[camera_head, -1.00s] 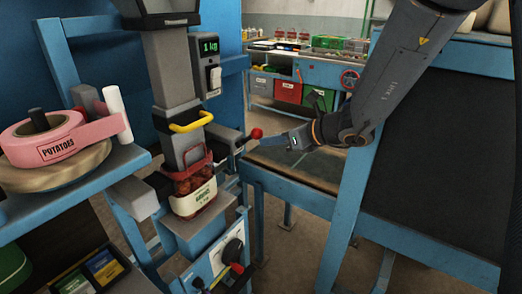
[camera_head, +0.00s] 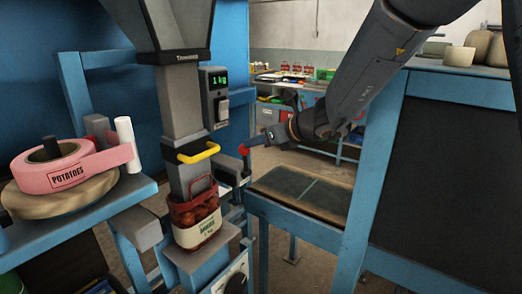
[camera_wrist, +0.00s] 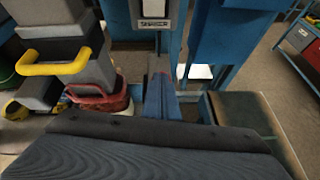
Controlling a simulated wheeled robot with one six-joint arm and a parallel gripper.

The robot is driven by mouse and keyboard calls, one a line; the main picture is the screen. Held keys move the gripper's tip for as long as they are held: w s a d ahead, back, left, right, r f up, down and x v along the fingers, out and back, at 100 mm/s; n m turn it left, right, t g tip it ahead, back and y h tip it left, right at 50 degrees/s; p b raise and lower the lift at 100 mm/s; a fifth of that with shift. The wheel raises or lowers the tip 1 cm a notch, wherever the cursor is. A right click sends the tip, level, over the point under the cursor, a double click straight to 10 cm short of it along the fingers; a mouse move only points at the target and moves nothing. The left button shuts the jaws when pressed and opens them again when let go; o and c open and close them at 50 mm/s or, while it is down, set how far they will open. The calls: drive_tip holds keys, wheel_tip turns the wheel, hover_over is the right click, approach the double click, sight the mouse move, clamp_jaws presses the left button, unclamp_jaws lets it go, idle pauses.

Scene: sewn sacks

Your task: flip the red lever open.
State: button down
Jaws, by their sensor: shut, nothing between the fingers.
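The red lever shows as a small round red knob (camera_head: 243,150) beside the grey filling spout, to the right of the yellow handle (camera_head: 198,153). My gripper (camera_head: 256,141) is shut and empty, with its tip close to the right side of the knob. I cannot tell whether they touch. In the wrist view, the narrow bluish fingers of my gripper (camera_wrist: 160,98) point away from the camera. A small bit of red shows just past them, mostly hidden, and the lever's arm cannot be made out there.
A red net sack (camera_head: 195,212) with a white label hangs under the spout. A pink ribbon roll (camera_head: 65,168) lies on the blue shelf at left. A scale display (camera_head: 216,80) reads 1 kg. A blue bench frame (camera_head: 300,228) with a dark top stands below my arm.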

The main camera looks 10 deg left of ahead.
drive_tip(key=shift+w+a+r, duration=0.2)
drive_tip(key=shift+w+a, duration=0.2)
drive_tip(key=shift+a, duration=0.35)
drive_tip(key=shift+a, duration=0.15)
drive_tip(key=shift+f, duration=0.1)
wheel_tip(320, 180, up, 12)
drive_tip(key=s+d, duration=0.2)
drive_tip(key=shift+f+b, duration=0.2)
drive_tip(key=shift+b, duration=0.15)
